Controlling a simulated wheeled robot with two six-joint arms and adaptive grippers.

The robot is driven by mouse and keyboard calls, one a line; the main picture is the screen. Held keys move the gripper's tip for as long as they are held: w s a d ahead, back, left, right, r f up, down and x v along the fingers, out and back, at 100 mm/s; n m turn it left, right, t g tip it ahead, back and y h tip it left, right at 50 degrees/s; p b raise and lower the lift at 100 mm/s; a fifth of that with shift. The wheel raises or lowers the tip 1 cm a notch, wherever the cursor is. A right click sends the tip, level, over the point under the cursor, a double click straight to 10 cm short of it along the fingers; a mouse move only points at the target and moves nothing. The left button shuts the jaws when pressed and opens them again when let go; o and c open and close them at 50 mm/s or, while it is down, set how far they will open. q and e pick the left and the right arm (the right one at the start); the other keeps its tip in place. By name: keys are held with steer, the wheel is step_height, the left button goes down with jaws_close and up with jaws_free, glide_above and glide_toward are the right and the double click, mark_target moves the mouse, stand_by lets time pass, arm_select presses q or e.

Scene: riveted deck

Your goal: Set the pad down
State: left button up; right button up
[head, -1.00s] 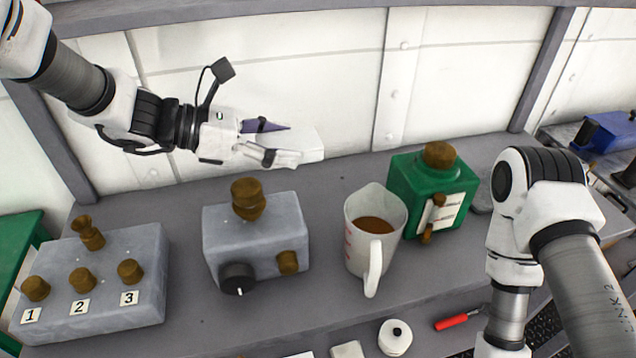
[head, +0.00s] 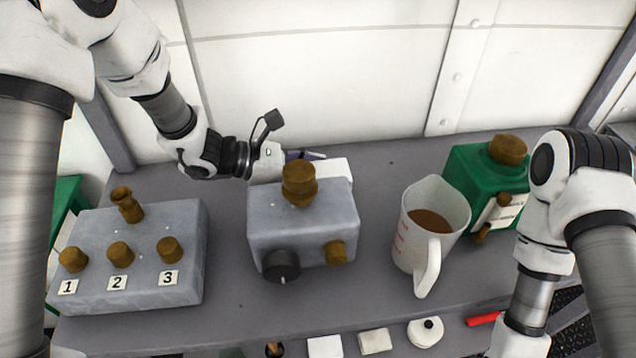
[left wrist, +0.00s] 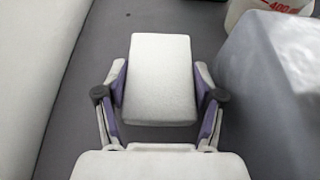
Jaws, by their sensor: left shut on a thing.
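The pad is a white rounded block; it shows in the left wrist view (left wrist: 160,75) and partly in the head view (head: 338,170). My left gripper (head: 306,158) is shut on it behind the middle grey box, and the box hides part of the fingers and pad. In the left wrist view the two purple-lined fingers (left wrist: 160,102) press the pad's sides. The pad is low over the grey bench (head: 375,190); I cannot tell whether it touches. My right gripper is out of view.
The grey box (head: 300,225) with brown knobs is close in front of the pad. A jug (head: 415,250) of brown liquid and a green canister (head: 475,175) stand to the right. A box with numbered knobs (head: 150,255) is at left. Bench between box and jug is clear.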

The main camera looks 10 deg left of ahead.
arm_select(q)
step_height(320, 180, down, 3)
steer(key=shift+r, duration=0.1)
steer(key=shift+w, duration=0.1)
steer(key=shift+f+b, duration=0.3)
steer(key=o, duration=0.8)
steer(key=shift+c, duration=0.2)
steer(key=shift+r, duration=0.1)
